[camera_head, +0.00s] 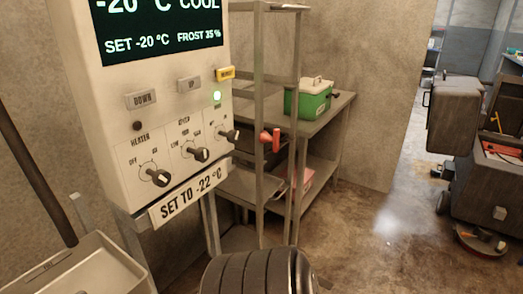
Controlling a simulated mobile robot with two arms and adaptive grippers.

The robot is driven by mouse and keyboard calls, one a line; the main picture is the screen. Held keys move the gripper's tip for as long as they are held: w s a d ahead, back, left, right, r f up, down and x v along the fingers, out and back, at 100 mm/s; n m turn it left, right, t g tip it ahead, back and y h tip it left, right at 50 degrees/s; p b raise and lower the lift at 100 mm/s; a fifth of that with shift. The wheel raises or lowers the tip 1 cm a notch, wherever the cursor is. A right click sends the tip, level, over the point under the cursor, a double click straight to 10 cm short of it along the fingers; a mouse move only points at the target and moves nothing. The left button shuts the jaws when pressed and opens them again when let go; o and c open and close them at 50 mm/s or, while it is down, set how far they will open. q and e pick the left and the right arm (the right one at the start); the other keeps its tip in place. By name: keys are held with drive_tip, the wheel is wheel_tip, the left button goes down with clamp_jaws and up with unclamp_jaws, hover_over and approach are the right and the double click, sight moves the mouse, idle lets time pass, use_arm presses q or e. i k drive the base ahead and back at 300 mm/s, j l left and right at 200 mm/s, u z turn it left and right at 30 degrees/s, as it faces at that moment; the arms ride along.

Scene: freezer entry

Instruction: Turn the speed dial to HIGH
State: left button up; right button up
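The white control panel (110,95) stands on the left. Its speed dial (196,153) is the middle of three black knobs in a row, under a "SPEED" label with small setting marks. The knob sticks out toward the lower right; which mark it points at is too small to tell. The heater dial (155,177) is to its left. A third dial (229,135) is to its right, with its label hard to read. Neither of my grippers shows in the head view, and nothing is seen touching the dials.
A "SET TO -22 °C" sign (188,197) hangs below. A dark ribbed cylinder (250,274) stands in front. A metal rack (259,110) is close right.

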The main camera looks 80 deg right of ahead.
sight(202, 155)
drive_tip(key=z, duration=2.25)
